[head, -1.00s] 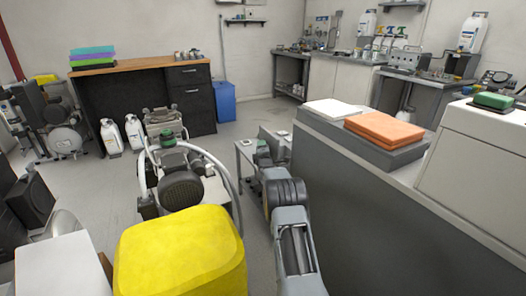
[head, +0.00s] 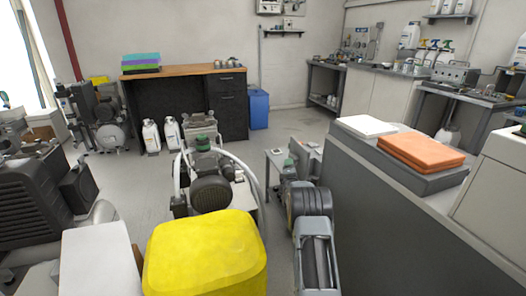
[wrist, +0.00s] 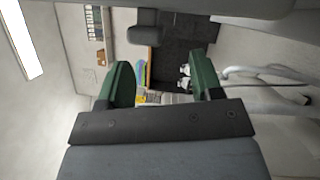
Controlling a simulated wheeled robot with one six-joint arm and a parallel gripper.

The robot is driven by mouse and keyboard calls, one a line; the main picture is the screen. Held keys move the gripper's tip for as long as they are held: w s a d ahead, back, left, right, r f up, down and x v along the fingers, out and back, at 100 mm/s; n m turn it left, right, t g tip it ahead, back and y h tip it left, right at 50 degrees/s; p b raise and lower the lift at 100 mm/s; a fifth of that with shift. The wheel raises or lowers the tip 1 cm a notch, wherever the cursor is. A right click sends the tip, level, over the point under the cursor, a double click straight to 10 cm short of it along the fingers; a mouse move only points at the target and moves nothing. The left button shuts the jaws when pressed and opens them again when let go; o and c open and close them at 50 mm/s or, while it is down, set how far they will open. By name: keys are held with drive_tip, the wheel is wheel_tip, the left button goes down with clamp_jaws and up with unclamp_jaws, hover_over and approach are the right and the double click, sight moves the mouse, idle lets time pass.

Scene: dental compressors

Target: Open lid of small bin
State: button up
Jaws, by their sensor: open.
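A small blue bin (head: 259,109) stands on the floor at the right end of the dark desk, against the back wall, in the head view. It is far off, and its lid is too small to make out. My gripper (wrist: 165,82) shows in the wrist view with its two green fingers wide apart and nothing between them. The gripper is well short of the blue bin. I cannot pick out the bin in the wrist view.
A compressor (head: 210,185) and a yellow block-like object (head: 205,255) stand just left of my arm. A long grey counter (head: 400,235) with an orange stack (head: 421,150) runs along the right. White jugs (head: 151,136) stand by the desk (head: 184,78). Open floor lies before the bin.

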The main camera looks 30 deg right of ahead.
drive_tip(key=r+p+v, duration=0.1)
drive_tip(key=p+v, duration=0.2)
drive_tip(key=v, duration=0.7)
drive_tip(key=s+a+r+m+g+y+p, duration=0.1)
drive_tip(key=a+r+m+g+y+p, duration=0.1)
drive_tip(key=a+r+p, duration=0.3)
drive_tip(key=s+a+r+m+g+y+p, duration=0.2)
drive_tip(key=a+r+p, duration=0.4)
drive_tip(key=r, duration=0.7)
drive_tip(key=shift+a+r+m+y, duration=0.35)
drive_tip(key=shift+a+m+y, duration=0.5)
drive_tip(key=shift+a, duration=0.55)
drive_tip(key=shift+s, duration=0.15)
